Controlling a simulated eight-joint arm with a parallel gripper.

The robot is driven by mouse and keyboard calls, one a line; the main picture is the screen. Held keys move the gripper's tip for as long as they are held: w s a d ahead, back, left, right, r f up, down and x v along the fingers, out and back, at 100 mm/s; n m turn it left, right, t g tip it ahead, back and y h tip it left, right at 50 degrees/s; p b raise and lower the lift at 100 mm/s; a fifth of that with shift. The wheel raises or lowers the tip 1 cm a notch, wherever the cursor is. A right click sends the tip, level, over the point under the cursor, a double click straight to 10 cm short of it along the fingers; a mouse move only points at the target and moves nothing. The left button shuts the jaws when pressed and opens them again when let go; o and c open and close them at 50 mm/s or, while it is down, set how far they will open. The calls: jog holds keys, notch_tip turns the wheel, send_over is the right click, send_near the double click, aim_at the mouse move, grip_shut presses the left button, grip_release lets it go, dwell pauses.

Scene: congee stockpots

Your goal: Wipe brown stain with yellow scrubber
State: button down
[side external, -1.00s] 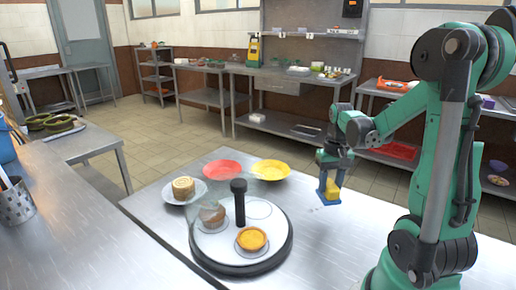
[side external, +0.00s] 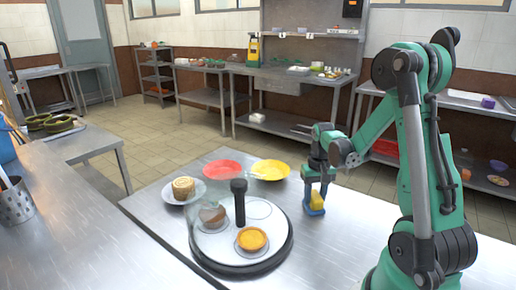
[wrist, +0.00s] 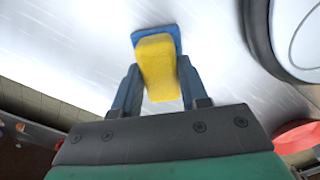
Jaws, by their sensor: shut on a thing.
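The yellow scrubber (side external: 317,201) has a yellow body and a blue base, and is in my gripper (side external: 315,195), just right of the round turntable. Its base is at or very near the tabletop; I cannot tell if it touches. In the wrist view the scrubber (wrist: 158,68) sits between the two blue fingers of my gripper (wrist: 159,78), which are shut on it. The brown stain cannot be made out in either view; the scrubber and gripper may hide it.
A black-rimmed turntable (side external: 222,265) with a black post holds a yellow tart (side external: 252,239) and a brown cake under a clear cover. Red (side external: 222,169) and yellow (side external: 270,170) plates and a plate with a roll cake (side external: 184,187) stand behind. The metal table (side external: 350,225) is clear on the right.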

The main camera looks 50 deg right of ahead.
aim_at(325, 213)
jog(key=s, duration=0.3)
jog(key=shift+s, duration=0.15)
notch_tip(325, 213, up, 8)
dwell(0.6)
dwell(0.3)
